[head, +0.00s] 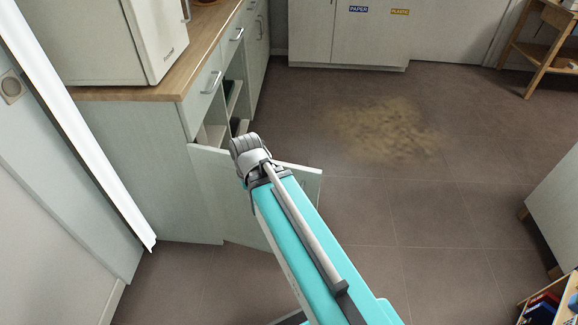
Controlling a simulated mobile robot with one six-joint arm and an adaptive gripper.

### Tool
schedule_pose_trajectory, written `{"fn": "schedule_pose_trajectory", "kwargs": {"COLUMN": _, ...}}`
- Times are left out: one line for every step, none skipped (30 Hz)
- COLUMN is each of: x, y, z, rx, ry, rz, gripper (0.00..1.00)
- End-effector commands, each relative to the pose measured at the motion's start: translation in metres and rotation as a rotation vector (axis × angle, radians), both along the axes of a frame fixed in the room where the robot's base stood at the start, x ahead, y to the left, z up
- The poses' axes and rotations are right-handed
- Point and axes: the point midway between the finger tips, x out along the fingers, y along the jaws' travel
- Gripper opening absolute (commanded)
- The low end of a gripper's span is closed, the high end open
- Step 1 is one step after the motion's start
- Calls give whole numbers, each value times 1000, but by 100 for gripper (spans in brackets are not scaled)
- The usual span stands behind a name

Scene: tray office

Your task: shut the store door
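My arm reaches up from the bottom and ends in a grey joint near the counter. My gripper does not show; it is hidden or out of the picture.
A low cupboard door (300,180) stands swung out from the counter unit (150,125), partly behind my arm. A white appliance (110,40) is on the worktop. A brownish stain (388,128) marks the open floor. A bookshelf (548,305) and wooden stand (545,55) are at right.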

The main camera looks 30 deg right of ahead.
Motion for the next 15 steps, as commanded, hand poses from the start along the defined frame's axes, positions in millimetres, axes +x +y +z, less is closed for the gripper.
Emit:
{"fn": "schedule_pose_trajectory", "kwargs": {"x": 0, "y": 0, "z": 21, "rx": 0, "ry": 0, "rz": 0, "gripper": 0}}
{"fn": "schedule_pose_trajectory", "kwargs": {"x": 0, "y": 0, "z": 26, "rx": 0, "ry": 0, "rz": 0, "gripper": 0}}
{"fn": "schedule_pose_trajectory", "kwargs": {"x": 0, "y": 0, "z": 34, "rx": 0, "ry": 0, "rz": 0, "gripper": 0}}
{"fn": "schedule_pose_trajectory", "kwargs": {"x": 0, "y": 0, "z": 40, "rx": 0, "ry": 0, "rz": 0, "gripper": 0}}
{"fn": "schedule_pose_trajectory", "kwargs": {"x": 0, "y": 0, "z": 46, "rx": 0, "ry": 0, "rz": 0, "gripper": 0}}
{"fn": "schedule_pose_trajectory", "kwargs": {"x": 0, "y": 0, "z": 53, "rx": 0, "ry": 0, "rz": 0, "gripper": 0}}
{"fn": "schedule_pose_trajectory", "kwargs": {"x": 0, "y": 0, "z": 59, "rx": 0, "ry": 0, "rz": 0, "gripper": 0}}
{"fn": "schedule_pose_trajectory", "kwargs": {"x": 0, "y": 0, "z": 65, "rx": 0, "ry": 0, "rz": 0, "gripper": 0}}
{"fn": "schedule_pose_trajectory", "kwargs": {"x": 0, "y": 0, "z": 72, "rx": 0, "ry": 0, "rz": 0, "gripper": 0}}
{"fn": "schedule_pose_trajectory", "kwargs": {"x": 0, "y": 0, "z": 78, "rx": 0, "ry": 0, "rz": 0, "gripper": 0}}
{"fn": "schedule_pose_trajectory", "kwargs": {"x": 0, "y": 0, "z": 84, "rx": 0, "ry": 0, "rz": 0, "gripper": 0}}
{"fn": "schedule_pose_trajectory", "kwargs": {"x": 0, "y": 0, "z": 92, "rx": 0, "ry": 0, "rz": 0, "gripper": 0}}
{"fn": "schedule_pose_trajectory", "kwargs": {"x": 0, "y": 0, "z": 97, "rx": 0, "ry": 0, "rz": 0, "gripper": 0}}
{"fn": "schedule_pose_trajectory", "kwargs": {"x": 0, "y": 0, "z": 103, "rx": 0, "ry": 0, "rz": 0, "gripper": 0}}
{"fn": "schedule_pose_trajectory", "kwargs": {"x": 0, "y": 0, "z": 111, "rx": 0, "ry": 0, "rz": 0, "gripper": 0}}
